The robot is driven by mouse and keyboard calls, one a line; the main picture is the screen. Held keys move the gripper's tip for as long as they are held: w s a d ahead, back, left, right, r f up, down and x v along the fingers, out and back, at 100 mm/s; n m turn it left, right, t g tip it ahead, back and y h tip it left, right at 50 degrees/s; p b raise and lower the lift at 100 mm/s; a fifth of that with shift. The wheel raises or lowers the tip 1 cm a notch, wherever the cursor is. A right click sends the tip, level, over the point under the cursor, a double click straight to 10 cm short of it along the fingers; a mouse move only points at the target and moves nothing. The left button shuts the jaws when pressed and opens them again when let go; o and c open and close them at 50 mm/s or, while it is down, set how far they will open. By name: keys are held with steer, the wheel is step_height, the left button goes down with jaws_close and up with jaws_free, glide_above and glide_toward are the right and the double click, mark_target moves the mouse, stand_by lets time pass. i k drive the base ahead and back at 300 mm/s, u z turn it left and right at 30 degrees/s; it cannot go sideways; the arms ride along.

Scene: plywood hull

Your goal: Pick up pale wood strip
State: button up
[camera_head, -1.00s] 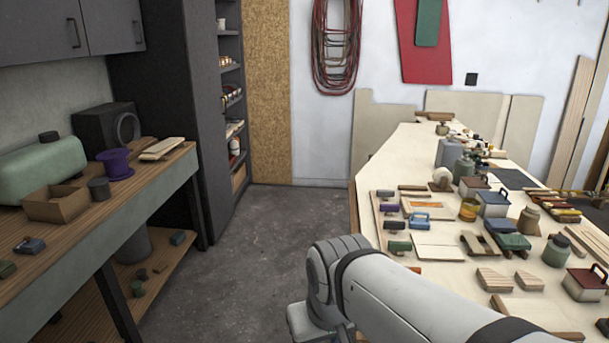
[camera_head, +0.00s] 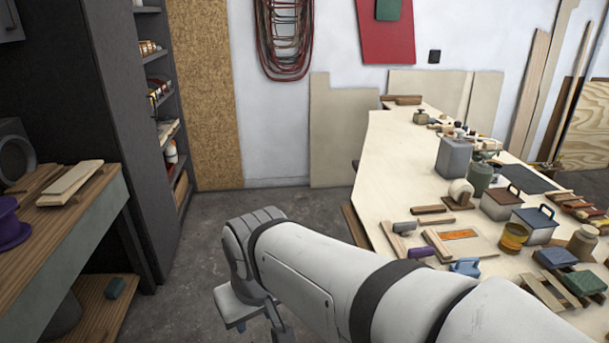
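A pale wood strip (camera_head: 70,182) lies on the brown bench (camera_head: 45,240) at the left, on top of a darker wood piece. My grey-white arm (camera_head: 320,270) crosses the lower middle of the picture, over the floor and in front of the long table. It is apart from the bench strip.
The long table (camera_head: 390,145) at the right is crowded with tins, jars and blocks. A purple spool (camera_head: 10,225) stands on the bench, left of the strip. A dark shelf unit (camera_head: 125,110) stands behind the bench. Bare concrete floor (camera_head: 200,235) lies between bench and table.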

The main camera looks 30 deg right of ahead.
mark_target(438, 219)
steer(key=i, duration=2.65)
steer(key=z, duration=3.9)
steer(key=i, duration=1)
steer(key=u, duration=0.05)
